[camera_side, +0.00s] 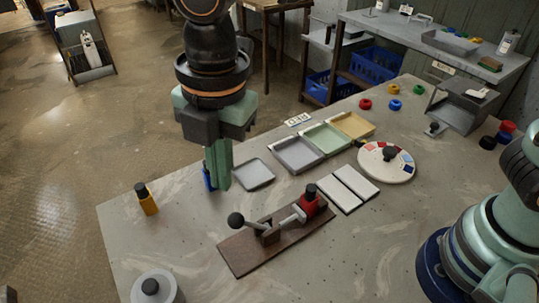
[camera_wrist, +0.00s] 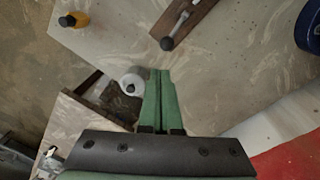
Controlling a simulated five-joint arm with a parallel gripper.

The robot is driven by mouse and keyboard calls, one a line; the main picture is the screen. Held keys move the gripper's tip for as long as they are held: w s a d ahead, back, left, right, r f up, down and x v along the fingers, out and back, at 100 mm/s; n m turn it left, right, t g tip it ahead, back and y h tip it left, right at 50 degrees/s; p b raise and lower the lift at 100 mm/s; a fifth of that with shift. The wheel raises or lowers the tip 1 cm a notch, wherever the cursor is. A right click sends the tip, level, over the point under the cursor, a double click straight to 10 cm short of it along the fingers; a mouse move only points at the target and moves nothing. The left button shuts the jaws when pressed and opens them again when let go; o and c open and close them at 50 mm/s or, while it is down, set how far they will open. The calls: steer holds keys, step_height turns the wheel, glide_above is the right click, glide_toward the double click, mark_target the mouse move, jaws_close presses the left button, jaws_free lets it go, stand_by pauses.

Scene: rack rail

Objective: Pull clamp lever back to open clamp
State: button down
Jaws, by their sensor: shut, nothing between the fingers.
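The toggle clamp is mounted on a brown board (camera_side: 240,257) at the front middle of the table. Its lever ends in a black ball knob (camera_side: 235,219), which points left. The other end of its arm reaches a red block (camera_side: 309,206) with a black top. My gripper (camera_side: 222,188) is shut and empty, pointing down above the table, behind and above the knob and apart from it. In the wrist view my green fingers (camera_wrist: 160,73) are together, and the black knob (camera_wrist: 166,44) shows just beyond their tips. The red block is out of the wrist view.
An orange bottle (camera_side: 148,205) stands left, and a white round container (camera_side: 155,291) stands at the front. A blue item (camera_side: 207,180) is partly hidden behind my fingers. Trays (camera_side: 254,174), white plates (camera_side: 347,188) and a round palette (camera_side: 372,169) lie behind and right of the clamp.

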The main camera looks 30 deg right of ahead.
mark_target(252, 225)
steer(key=a+f+m+g+h, duration=0.1)
steer(key=a+f+m+h, duration=0.1)
steer(key=a+f+m, duration=0.3)
steer(key=d+f, duration=0.3)
steer(key=f, duration=0.3)
steer(key=shift+d+f+g, duration=0.2)
steer(key=shift+f+g, duration=0.1)
steer(key=shift+f, duration=0.1)
steer(key=shift+r, duration=0.1)
stand_by(0.4)
steer(key=shift+d+r+y, duration=0.15)
steer(key=shift+d+y, duration=0.15)
